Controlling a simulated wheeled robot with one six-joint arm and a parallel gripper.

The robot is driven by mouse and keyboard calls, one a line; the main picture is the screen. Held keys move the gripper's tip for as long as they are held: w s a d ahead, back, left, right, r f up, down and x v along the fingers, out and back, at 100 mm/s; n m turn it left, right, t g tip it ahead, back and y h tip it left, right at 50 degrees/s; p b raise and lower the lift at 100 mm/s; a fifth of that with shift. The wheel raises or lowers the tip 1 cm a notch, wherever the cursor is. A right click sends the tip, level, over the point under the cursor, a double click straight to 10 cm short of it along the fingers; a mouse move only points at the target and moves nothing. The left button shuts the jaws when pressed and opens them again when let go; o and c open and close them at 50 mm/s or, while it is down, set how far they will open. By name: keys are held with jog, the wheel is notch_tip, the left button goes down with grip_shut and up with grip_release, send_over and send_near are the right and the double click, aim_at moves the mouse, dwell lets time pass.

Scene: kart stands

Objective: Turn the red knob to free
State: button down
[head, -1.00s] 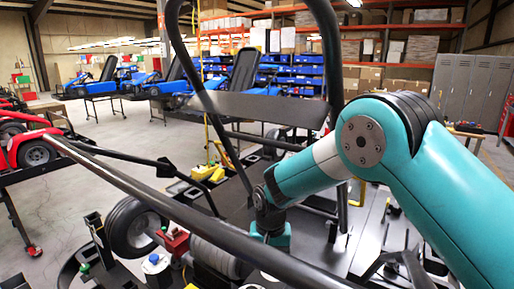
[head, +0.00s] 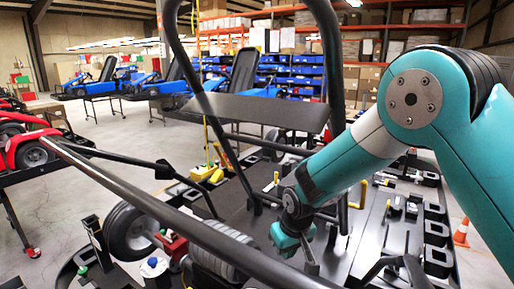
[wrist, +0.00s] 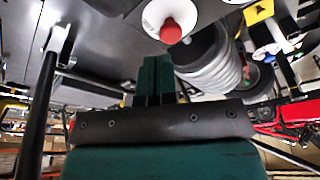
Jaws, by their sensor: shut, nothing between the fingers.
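The red knob (wrist: 171,32) shows at the top of the wrist view, in the middle of a round white plate (wrist: 157,14) on a grey panel. My gripper (wrist: 154,62) is shut and empty, its dark green fingers side by side just below and left of the knob in the picture. A gap shows between fingertips and knob; I cannot tell the distance in depth. In the head view my gripper (head: 290,240) is low over the kart, partly behind black bars. I cannot make out the knob there.
A ribbed grey cylinder (wrist: 213,60) lies right of the knob in the wrist view. A black wheel (head: 128,233) stands at left. An orange cone (head: 461,233) is at far right.

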notch_tip(320, 180, down, 6)
jog(key=b, duration=0.4)
jog(key=shift+f, duration=0.2)
jog(key=shift+s+f, duration=0.1)
jog(key=shift+f, duration=0.15)
